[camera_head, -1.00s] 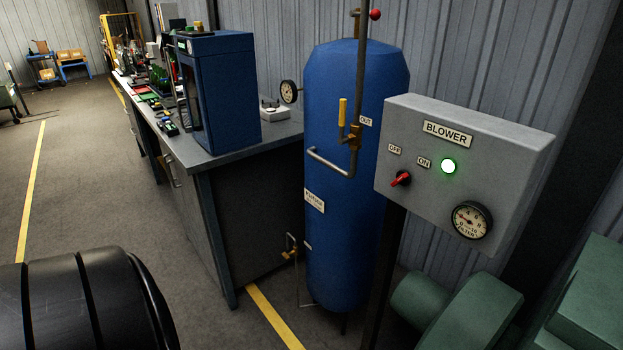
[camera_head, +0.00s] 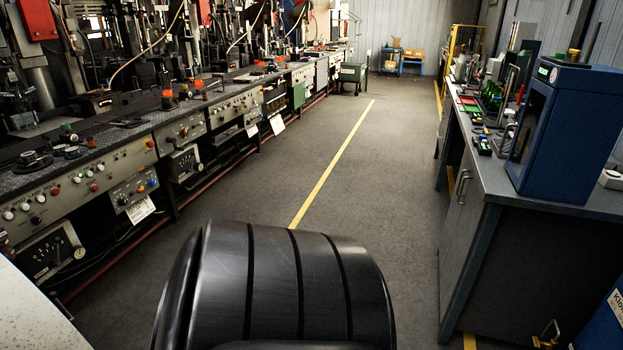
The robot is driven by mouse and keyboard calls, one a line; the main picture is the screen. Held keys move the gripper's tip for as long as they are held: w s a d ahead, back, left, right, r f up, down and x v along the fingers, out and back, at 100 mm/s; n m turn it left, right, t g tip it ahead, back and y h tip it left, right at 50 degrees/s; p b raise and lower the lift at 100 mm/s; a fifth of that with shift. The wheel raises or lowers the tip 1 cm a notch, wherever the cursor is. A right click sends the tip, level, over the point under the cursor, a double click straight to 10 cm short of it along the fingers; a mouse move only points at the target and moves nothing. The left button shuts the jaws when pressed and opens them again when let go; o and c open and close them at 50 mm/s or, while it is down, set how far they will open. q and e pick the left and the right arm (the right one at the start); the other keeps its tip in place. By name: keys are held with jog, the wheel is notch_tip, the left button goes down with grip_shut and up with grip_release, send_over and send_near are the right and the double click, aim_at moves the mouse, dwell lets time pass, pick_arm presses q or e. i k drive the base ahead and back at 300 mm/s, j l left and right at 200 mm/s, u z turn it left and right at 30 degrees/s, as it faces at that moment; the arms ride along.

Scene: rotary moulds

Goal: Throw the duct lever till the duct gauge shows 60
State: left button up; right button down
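I can make out no duct lever and no duct gauge in the head view. The blower panel with its small gauge is out of view. Neither gripper is in view; a black ribbed part, which seems to be my own arm, fills the bottom middle. Only a blue edge of the tank (camera_head: 604,326) shows at the lower right corner.
A row of machines with control panels (camera_head: 85,180) lines the left side. A dark workbench (camera_head: 545,262) with a blue cabinet (camera_head: 565,130) stands at the right. A grey floor aisle (camera_head: 380,190) with a yellow line (camera_head: 333,165) runs clear between them.

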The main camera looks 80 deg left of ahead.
aim_at(52, 295)
jog(key=u, duration=4.4)
jog(key=l+u, duration=0.2)
jog(key=l, duration=0.4)
jog(key=k+l+u, duration=0.2)
jog(key=l, duration=0.4)
jog(key=l+u, duration=0.25)
jog(key=l, duration=0.35)
jog(key=u, duration=0.15)
jog(key=i+l+u, duration=0.95)
jog(key=l, duration=0.25)
jog(key=i, duration=0.05)
